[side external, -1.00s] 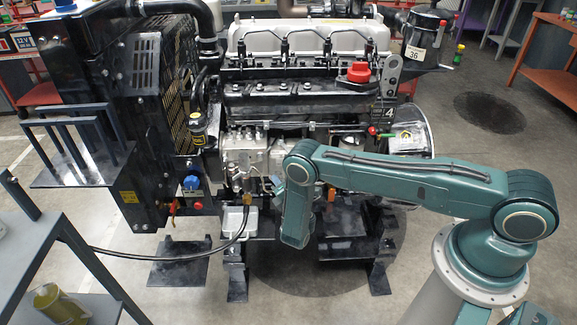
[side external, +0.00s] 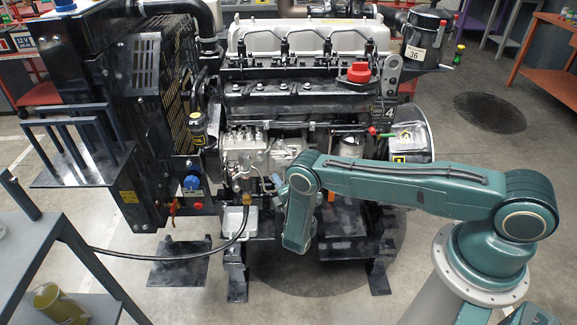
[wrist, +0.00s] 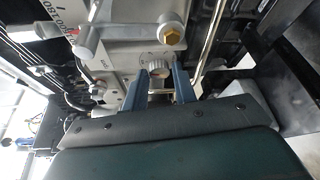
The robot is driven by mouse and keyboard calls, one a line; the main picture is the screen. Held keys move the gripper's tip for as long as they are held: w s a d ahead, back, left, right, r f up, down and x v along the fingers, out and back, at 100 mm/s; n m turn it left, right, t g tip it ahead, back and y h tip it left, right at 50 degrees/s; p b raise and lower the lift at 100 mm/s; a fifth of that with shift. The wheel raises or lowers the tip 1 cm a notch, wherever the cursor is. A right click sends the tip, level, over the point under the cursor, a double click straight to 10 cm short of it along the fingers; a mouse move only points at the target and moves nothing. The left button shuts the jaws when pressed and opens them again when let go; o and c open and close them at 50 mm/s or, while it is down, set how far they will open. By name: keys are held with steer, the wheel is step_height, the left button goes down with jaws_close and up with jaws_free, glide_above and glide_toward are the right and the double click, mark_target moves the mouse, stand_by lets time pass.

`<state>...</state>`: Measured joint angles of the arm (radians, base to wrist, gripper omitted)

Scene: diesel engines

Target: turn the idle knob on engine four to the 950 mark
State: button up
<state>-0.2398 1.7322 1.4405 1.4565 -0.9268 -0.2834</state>
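Engine four (side external: 300,90), marked with a 4 at its right, fills the middle of the side view. A small pale ribbed knob (wrist: 158,64) shows in the wrist view on the grey housing, just ahead of my fingers. My gripper (wrist: 160,75) has its two blue fingers apart, one on each side of the knob, near its lower edge. I cannot tell whether they touch it. In the side view the gripper and knob are hidden or too small to make out. No 950 mark is readable.
In the wrist view a grey lever with a brass bolt (wrist: 172,36) lies just above the knob, and a metal pipe (wrist: 211,40) runs to the right. Printed scale figures (wrist: 75,18) show at upper left. A black hose (side external: 170,257) hangs left of the arm.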

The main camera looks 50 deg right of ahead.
steer(key=shift+o, duration=1.3)
steer(key=shift+r+n, duration=0.1)
steer(key=shift+n, duration=0.4)
steer(key=s+a+r+n+g+h, duration=0.1)
steer(key=s+a+r+n+g, duration=0.15)
steer(key=s+a+n, duration=0.2)
steer(key=s+a+r+n+g+h, duration=0.1)
steer(key=s+a+r+n+g, duration=0.1)
steer(key=s+a+r+n, duration=0.3)
steer(key=w+d+r+m+t+y, duration=0.2)
steer(key=w+d+r+m+t, duration=0.2)
steer(key=w+d+r+m, duration=0.5)
steer(key=shift+w+d+r, duration=0.2)
steer(key=shift+d+r, duration=0.05)
steer(key=shift+r, duration=1.45)
steer(key=shift+r, duration=0.1)
